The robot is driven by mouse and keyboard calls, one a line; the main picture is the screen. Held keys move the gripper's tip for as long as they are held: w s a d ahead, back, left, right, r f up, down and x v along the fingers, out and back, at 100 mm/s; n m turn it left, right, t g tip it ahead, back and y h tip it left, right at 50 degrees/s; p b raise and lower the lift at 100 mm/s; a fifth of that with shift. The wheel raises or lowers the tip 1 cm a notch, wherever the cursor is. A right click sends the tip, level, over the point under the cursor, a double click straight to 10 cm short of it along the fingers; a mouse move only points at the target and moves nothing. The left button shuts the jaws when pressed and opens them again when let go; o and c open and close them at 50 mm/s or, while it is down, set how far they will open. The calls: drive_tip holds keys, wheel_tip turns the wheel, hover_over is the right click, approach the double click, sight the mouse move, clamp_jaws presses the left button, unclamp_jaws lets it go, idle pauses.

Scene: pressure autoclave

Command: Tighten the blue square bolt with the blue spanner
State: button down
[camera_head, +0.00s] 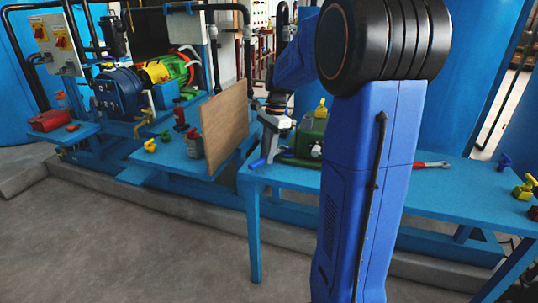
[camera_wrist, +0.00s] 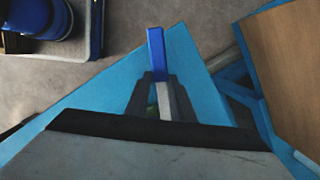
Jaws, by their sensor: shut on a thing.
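My gripper (camera_wrist: 160,82) is shut on the blue spanner, whose blue handle (camera_wrist: 157,52) sticks out beyond the fingers over the blue table. A pale grey part of the spanner shows between the fingers; its other end is hidden. In the head view, my gripper (camera_head: 271,147) is low over the left end of the table, with the blue handle (camera_head: 258,163) at the table's edge. A small blue fitting (camera_head: 505,162) stands at the table's right end. I cannot tell whether it is the blue square bolt.
The blue table (camera_head: 450,195) holds a green box (camera_head: 310,137) beside my gripper, a red spanner (camera_head: 432,165) and a yellow fitting (camera_head: 524,187). A wooden board (camera_head: 224,127) stands upright to the left. A pump (camera_head: 125,92) is farther left. The floor in front is clear.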

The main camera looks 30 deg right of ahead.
drive_tip(key=shift+w+d+f+m+t, duration=0.1)
drive_tip(key=shift+w+d+m+t, duration=0.05)
drive_tip(key=shift+w+m, duration=0.55)
drive_tip(key=shift+w+d+m+t, duration=0.15)
drive_tip(key=shift+w+m, duration=0.2)
drive_tip(key=shift+m, duration=0.55)
drive_tip(key=shift+w+d+m+t, duration=0.15)
drive_tip(key=shift+w+d+m, duration=0.15)
drive_tip(key=shift+w+m, duration=0.5)
drive_tip(key=shift+w+d+m+t, duration=0.15)
drive_tip(key=shift+w+d+m, duration=0.25)
drive_tip(key=shift+m, duration=0.7)
drive_tip(key=shift+w+d+m+t+h, duration=0.2)
drive_tip(key=shift+w+d+m, duration=0.35)
drive_tip(key=shift+m, duration=0.4)
drive_tip(key=shift+w+d+m+t+h, duration=0.1)
drive_tip(key=shift+w+d+m+h, duration=0.2)
drive_tip(key=shift+w+m, duration=0.5)
drive_tip(key=shift+s+m, duration=0.15)
drive_tip(key=shift+m, duration=0.1)
drive_tip(key=c, duration=1.5)
unclamp_jaws()
drive_tip(key=shift+o, duration=0.2)
